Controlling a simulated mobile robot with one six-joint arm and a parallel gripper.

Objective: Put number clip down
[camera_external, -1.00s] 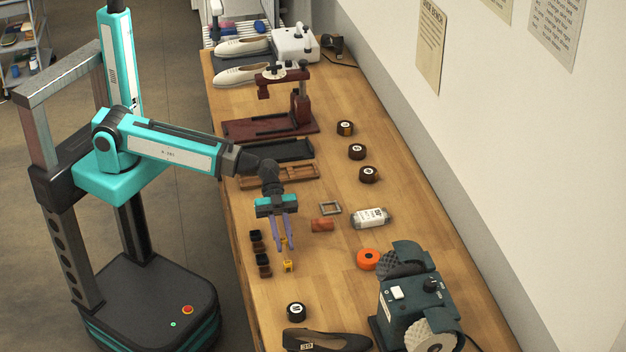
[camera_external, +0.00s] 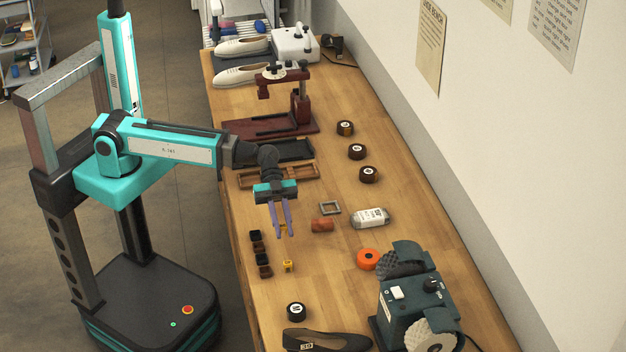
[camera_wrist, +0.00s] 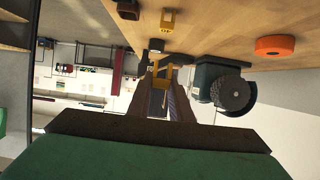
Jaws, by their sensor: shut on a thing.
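My gripper (camera_external: 284,235) is shut on a small yellow number clip (camera_external: 283,228) and holds it above the bench. In the wrist view the held clip (camera_wrist: 162,82) sits between my fingertips (camera_wrist: 160,95); its number cannot be read. Another yellow clip (camera_external: 288,266) stands on the bench below and in front of the gripper in the external view. It also shows in the wrist view (camera_wrist: 168,20), apart from the held one.
A reddish-brown block (camera_external: 322,225), grey frame (camera_external: 330,208), labelled white pack (camera_external: 370,218), orange roll (camera_external: 368,259) and grinder (camera_external: 415,300) lie to the right. A dark shoe (camera_external: 325,341) is in front.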

